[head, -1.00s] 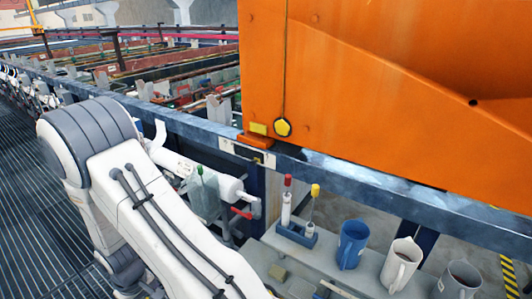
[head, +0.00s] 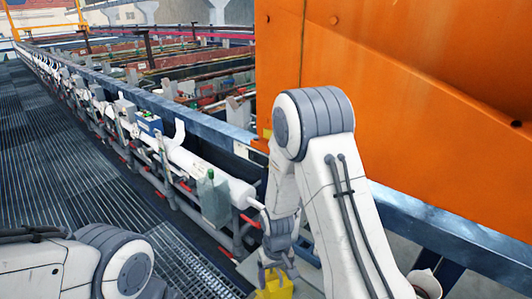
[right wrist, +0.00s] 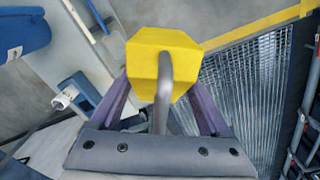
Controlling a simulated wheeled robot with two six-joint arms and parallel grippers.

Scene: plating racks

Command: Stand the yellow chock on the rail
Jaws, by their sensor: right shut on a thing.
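The yellow chock (head: 272,289) shows at the bottom of the head view, partly cut off by the frame edge. My right gripper (head: 277,268) points down and is shut on it. In the right wrist view, the chock (right wrist: 140,48) is a many-sided yellow block between the fingers of my right gripper (right wrist: 158,82), with a grey curved bar in front of it. The rail looks to be the long blue-grey beam (head: 405,212) running behind my right arm; the arm hides part of it. The chock is apart from the beam, lower in the picture. My left gripper is out of frame.
A large orange body (head: 420,100) stands over the beam at right. A mug (head: 427,284) is partly hidden at lower right. Grating floor (head: 60,150) is open at left.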

